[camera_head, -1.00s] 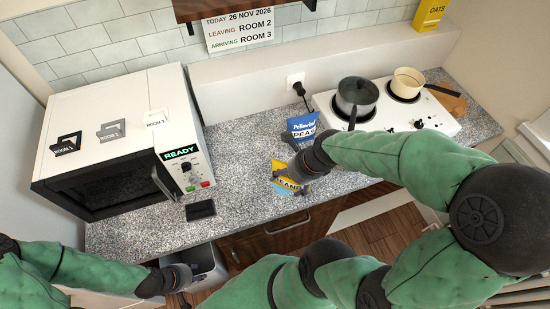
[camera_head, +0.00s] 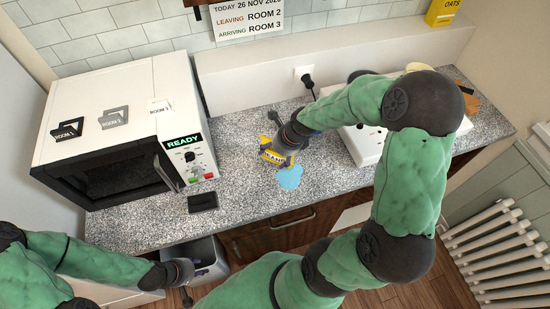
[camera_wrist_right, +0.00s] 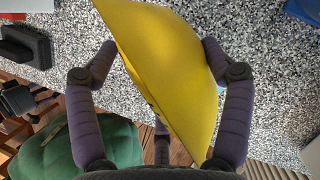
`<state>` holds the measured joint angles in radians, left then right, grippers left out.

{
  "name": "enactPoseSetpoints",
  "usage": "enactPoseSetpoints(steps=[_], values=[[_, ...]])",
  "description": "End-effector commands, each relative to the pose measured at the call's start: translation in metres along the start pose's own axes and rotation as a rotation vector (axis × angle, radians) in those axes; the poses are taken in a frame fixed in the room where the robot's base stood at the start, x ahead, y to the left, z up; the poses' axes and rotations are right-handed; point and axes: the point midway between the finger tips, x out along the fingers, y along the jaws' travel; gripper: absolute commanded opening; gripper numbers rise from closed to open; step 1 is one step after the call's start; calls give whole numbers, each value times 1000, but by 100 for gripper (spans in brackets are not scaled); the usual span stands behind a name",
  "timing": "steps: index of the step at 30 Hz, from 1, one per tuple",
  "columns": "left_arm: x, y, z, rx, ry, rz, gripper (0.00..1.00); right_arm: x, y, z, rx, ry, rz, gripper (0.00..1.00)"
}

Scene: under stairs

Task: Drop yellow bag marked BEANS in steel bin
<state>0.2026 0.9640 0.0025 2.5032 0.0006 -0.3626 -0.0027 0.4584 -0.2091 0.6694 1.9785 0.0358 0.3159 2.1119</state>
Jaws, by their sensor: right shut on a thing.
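The yellow bag (camera_head: 272,157), part of its BEANS lettering showing, is gripped by my right gripper (camera_head: 277,143). In the right wrist view the bag (camera_wrist_right: 165,60) is tilted between the spread fingers of the right gripper (camera_wrist_right: 160,55) and appears to be above the counter. The steel bin (camera_head: 213,250) stands below the counter's front edge, to the lower left of the bag. My left gripper (camera_head: 190,278) is in front of the bin, partly covering it. Its jaw opening is too small to judge.
A light blue patch (camera_head: 289,177) lies on the speckled counter (camera_head: 240,190). A white microwave (camera_head: 125,125) stands at left, with a small black object (camera_head: 202,202) before it. A white hob (camera_head: 362,145) is partly hidden behind my right arm. A blue thing (camera_wrist_right: 304,9) shows at the wrist view's corner.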

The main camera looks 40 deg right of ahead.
Motion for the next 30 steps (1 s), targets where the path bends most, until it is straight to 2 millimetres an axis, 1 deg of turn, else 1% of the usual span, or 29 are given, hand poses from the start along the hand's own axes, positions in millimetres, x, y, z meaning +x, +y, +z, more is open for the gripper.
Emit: enactPoseSetpoints(steps=[5,9,11,23,24,25,26,30], values=[[3,-1,0,0,0,0,40,12,-5,2,0,0,0,21],[10,-4,0,0,0,0,40,30,-4,-7,2,0,0,21],[12,-4,0,0,0,0,40,35,-4,-10,0,0,0,21],[12,-4,0,0,0,0,40,38,-4,-11,0,-1,-1,21],[12,-4,0,0,0,0,40,39,-3,-11,1,0,0,86],[12,-4,0,0,0,0,40,39,-3,-11,0,0,0,94],[12,-4,0,0,0,0,40,38,-3,-11,0,0,0,100],[12,-4,0,0,0,0,40,38,-3,-11,0,0,0,100]])
